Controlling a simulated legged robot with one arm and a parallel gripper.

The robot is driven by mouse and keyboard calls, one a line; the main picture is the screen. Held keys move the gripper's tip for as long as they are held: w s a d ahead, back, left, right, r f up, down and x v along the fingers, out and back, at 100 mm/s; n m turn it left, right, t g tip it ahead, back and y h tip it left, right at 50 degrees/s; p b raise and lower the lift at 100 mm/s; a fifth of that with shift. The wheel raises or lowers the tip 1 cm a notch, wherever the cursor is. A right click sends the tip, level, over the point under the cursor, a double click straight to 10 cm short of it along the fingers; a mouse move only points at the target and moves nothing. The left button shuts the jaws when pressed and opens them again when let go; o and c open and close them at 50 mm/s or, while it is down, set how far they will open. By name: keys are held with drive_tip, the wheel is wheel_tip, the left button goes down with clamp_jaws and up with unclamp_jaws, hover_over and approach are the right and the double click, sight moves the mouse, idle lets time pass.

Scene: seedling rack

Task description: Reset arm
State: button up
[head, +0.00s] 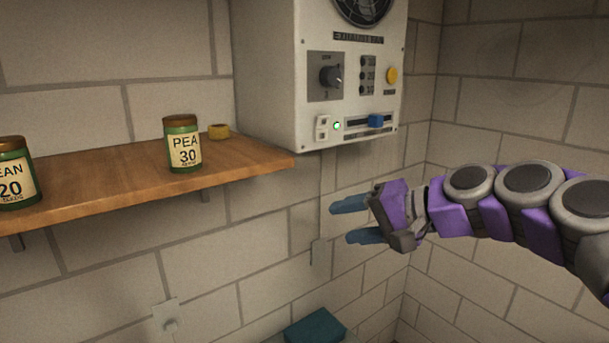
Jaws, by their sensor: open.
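My gripper (348,221) is at the end of my purple and grey arm, which reaches in from the right edge of the head view. Its two blue-grey fingers point left and are apart, with nothing between them. It hangs in free air, below the white control box and to the right of the wooden shelf's end. It appears to touch nothing.
A white control box (290,65) is on the wall. A teal object (315,327) lies below.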

drive_tip(key=s+a+f+n+g+h+b, duration=0.2)
drive_tip(key=s+a+f, duration=0.1)
drive_tip(key=s+f, duration=0.55)
drive_tip(key=s+a+f+n+g+h+b, duration=0.1)
drive_tip(key=s+a+f+g+h+b, duration=0.15)
drive_tip(key=s+f, duration=0.6)
drive_tip(key=s+d+f+g+h+b, duration=0.1)
drive_tip(key=s+d+f+h+b, duration=0.1)
drive_tip(key=s+f, duration=0.3)
drive_tip(key=s+d+f+g+h+b, duration=0.2)
drive_tip(key=s+d+f, duration=0.3)
drive_tip(key=f, duration=0.4)
drive_tip(key=s+d+f+n+g+h+b, duration=0.1)
drive_tip(key=s+d+f+h, duration=0.1)
drive_tip(key=s+f, duration=0.3)
wheel_tip(320, 180, down, 3)
drive_tip(key=shift+s+d+r+b, duration=0.1)
drive_tip(key=shift+s+d+b, duration=0.3)
drive_tip(key=shift+d, duration=0.4)
drive_tip(key=shift+h, duration=0.25)
